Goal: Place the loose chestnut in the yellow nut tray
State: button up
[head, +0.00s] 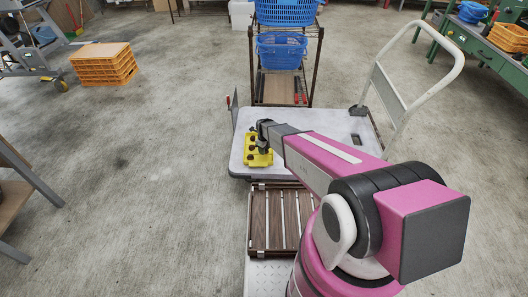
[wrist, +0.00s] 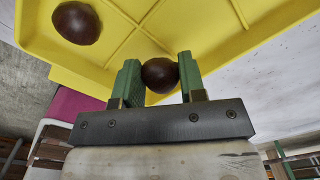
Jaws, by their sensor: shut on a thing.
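The yellow nut tray (head: 251,158) lies on the pale cart platform in the head view, with dark chestnuts in some of its compartments. In the wrist view the tray (wrist: 115,40) fills the top of the picture and shows its ridges. My gripper (wrist: 160,76) has its green fingers shut on a dark brown chestnut (wrist: 160,75). The held chestnut is at the tray's near edge in that view; I cannot tell its height over the tray. Another chestnut (wrist: 77,22) sits in a tray compartment at the upper left. In the head view my gripper (head: 264,148) is over the tray's right side and hides part of it.
The tray stands on a flat cart (head: 320,120) with a white push handle (head: 452,72) at the right. A slatted brown crate (head: 275,222) is in front of it. A rack with blue baskets (head: 282,52) stands behind. Orange crates (head: 103,66) are on the floor at left.

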jog(key=shift+f, duration=0.8)
jog(key=shift+f, duration=0.3)
jog(key=o, duration=0.9)
jog(key=shift+r, duration=0.1)
